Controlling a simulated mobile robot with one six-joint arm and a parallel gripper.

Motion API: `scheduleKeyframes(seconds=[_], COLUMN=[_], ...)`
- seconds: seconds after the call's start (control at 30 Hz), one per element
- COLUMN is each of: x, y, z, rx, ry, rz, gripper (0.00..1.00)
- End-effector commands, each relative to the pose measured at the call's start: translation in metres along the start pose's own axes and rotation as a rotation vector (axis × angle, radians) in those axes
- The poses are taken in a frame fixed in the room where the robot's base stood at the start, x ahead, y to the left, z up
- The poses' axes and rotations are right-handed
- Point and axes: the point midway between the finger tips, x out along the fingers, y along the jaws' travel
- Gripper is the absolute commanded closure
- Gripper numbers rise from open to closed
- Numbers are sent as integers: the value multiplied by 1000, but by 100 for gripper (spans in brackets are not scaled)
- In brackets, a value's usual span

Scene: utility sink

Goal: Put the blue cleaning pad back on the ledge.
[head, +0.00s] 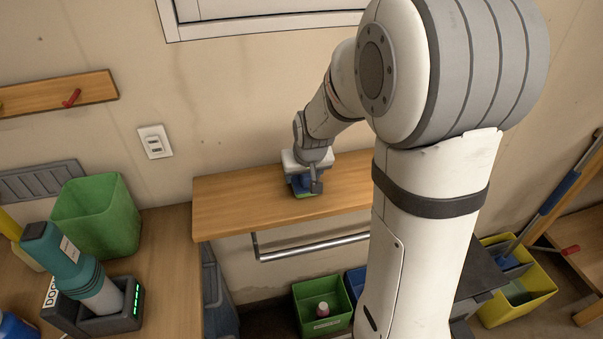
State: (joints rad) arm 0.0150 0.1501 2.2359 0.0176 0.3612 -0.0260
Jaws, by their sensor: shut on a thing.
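My gripper (309,182) is shut on the blue cleaning pad (298,189), which shows as a small blue piece with a greenish lower edge. The gripper hides much of the pad.
The ledge is bare to the left of the pad. A metal rail (310,247) runs below it. A green bin (97,214) and a docked teal device (68,259) stand on the left counter. My arm hides the ledge's right part.

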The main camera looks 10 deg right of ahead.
Motion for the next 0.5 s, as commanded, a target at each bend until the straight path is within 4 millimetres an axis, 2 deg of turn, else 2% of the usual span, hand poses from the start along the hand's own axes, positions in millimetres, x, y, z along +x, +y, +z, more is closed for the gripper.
scheduleKeyframes(seconds=[0.1, 0.13, 0.2, 0.4, 0.5], x=[3, 3, 2, 2, 2], y=[0, 0, 0, 0, -1], z=[1, 1, 1, 1, 1], rx=[0, 0, -1, -1, -1], ry=[0, 0, 0, 0, 0], rz=[0, 0, 0, 0, 0], gripper=[62, 40, 34, 19, 19])
